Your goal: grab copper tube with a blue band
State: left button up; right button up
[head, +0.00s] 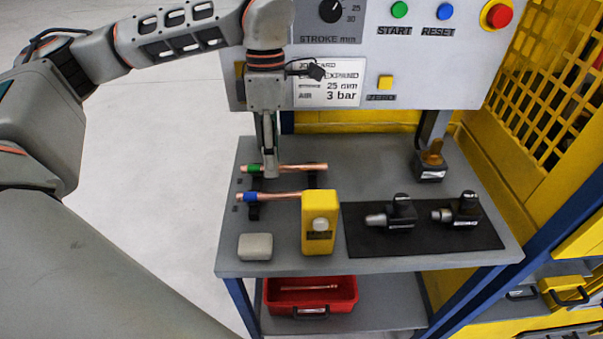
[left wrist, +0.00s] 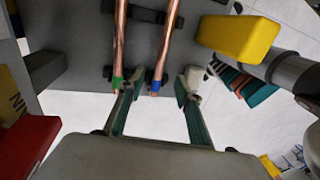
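The copper tube with the blue band (head: 284,196) lies on a small dark holder on the grey table. Its blue end points left; it also shows in the left wrist view (left wrist: 169,45). A copper tube with a green band (head: 300,167) lies parallel behind it. My left gripper (head: 270,172) comes down from above by the tubes, partly covering the green-banded one. In the left wrist view its fingers (left wrist: 158,90) are apart, with the blue-banded end between them in the picture. The green-banded end appears close to the left finger; contact is unclear. My right gripper is not in view.
A yellow block-shaped device (head: 319,232) stands near the right end of the blue-banded tube. A pale block (head: 255,247) sits in front. Black fittings lie on a dark mat (head: 362,240) at right. A control panel (head: 430,70) rises behind. A red bin (head: 340,300) is below.

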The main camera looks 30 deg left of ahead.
aim_at(277, 193)
pick_arm(q)
jog(key=f, duration=0.3)
jog(key=shift+s+d+f, duration=0.15)
jog(key=shift+s+d, duration=0.1)
jog(key=shift+s, duration=0.1)
jog(key=f, duration=0.3)
jog(key=shift+s+d+f, duration=0.2)
jog(key=shift+d, duration=0.15)
jog(key=shift+f, duration=0.45)
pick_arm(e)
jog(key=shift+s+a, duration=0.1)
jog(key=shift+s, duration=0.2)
pick_arm(q)
grip_shut()
